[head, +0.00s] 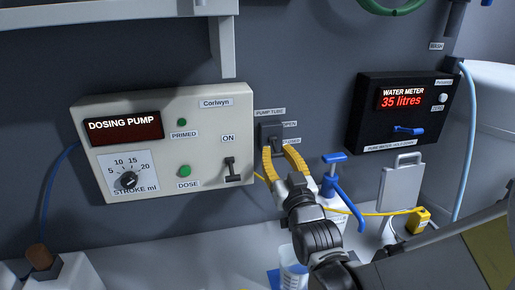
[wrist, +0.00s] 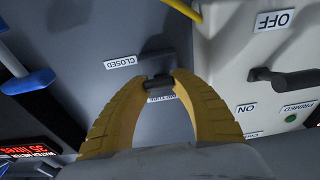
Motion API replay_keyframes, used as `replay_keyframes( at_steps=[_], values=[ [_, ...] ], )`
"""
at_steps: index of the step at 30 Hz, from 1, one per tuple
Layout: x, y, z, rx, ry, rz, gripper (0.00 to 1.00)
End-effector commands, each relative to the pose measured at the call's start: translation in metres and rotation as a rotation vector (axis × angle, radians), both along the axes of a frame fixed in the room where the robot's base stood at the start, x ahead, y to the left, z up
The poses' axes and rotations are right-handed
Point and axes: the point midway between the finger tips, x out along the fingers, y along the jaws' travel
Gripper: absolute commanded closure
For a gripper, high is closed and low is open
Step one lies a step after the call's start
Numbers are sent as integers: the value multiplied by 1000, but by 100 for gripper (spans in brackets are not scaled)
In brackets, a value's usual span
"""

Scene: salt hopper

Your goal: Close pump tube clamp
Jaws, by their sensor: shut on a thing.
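The pump tube clamp (head: 268,131) is a dark block on the grey wall, right of the dosing pump. Labels reading PUMP TUBE, OPEN and CLOSED sit around it, with OPEN above CLOSED. My gripper (head: 278,150) has yellow fingers that reach the front of the clamp. In the wrist view, which is upside down, my gripper (wrist: 158,80) is shut on the dark clamp lever (wrist: 158,82). The CLOSED label (wrist: 120,62) is beside the fingertips. The fingers hide most of the lever, so its exact setting cannot be told.
The dosing pump (head: 160,150) is close on the left, its switch (head: 232,168) jutting out. The water meter (head: 404,118) is farther right. A yellow tube (head: 375,212) runs along the bench.

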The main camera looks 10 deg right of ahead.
Motion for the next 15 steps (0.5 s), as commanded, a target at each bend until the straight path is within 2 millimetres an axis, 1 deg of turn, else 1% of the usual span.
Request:
replay_keyframes(
  at_steps=[3,4,5,6,15],
  values=[
    [0,0,0,0,2,0,100],
    [0,0,0,0,2,0,69],
    [0,0,0,0,2,0,60],
    [0,0,0,0,2,0,48],
    [-1,0,0,0,2,0,48]
  ],
)
